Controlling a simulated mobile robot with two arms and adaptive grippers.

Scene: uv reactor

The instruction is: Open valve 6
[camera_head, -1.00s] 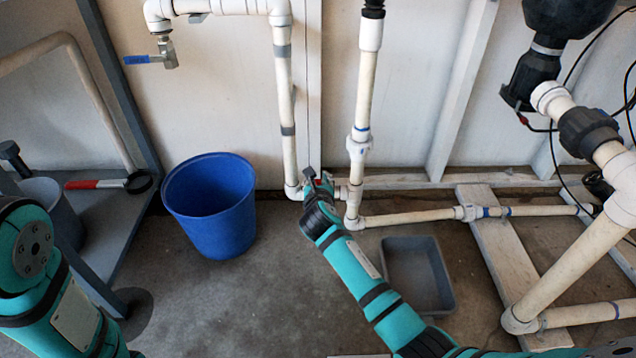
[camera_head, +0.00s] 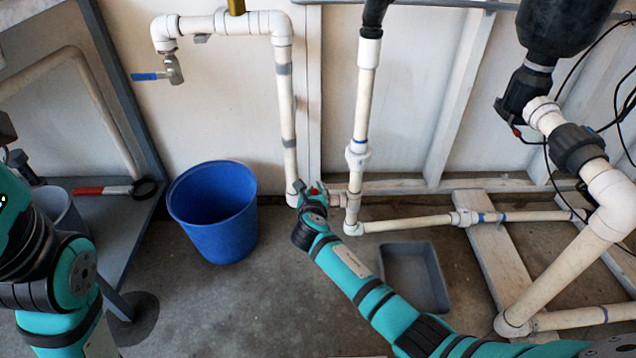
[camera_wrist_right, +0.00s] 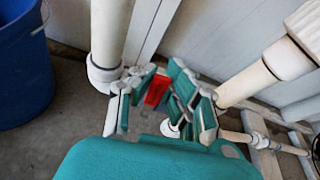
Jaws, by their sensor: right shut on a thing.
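The valve at the foot of the white pipes has a red handle (camera_head: 316,190), taken here as valve 6; no number is readable. It sits low between two upright pipes, right of the blue bucket. My right gripper (camera_head: 308,194) is at this valve. In the right wrist view the red handle (camera_wrist_right: 157,91) shows between the teal fingers of the right gripper (camera_wrist_right: 158,84), which is shut on it. The fingers hide most of the valve body. My left arm shows at the left edge, but its gripper is out of view.
A blue bucket (camera_head: 212,212) stands left of the valve. A grey tray (camera_head: 414,277) lies on the floor to its right. Another valve with a blue handle (camera_head: 146,76) is at upper left. A red-and-white handled tool (camera_head: 103,190) lies on the left shelf. Pipes and wooden beams fill the right.

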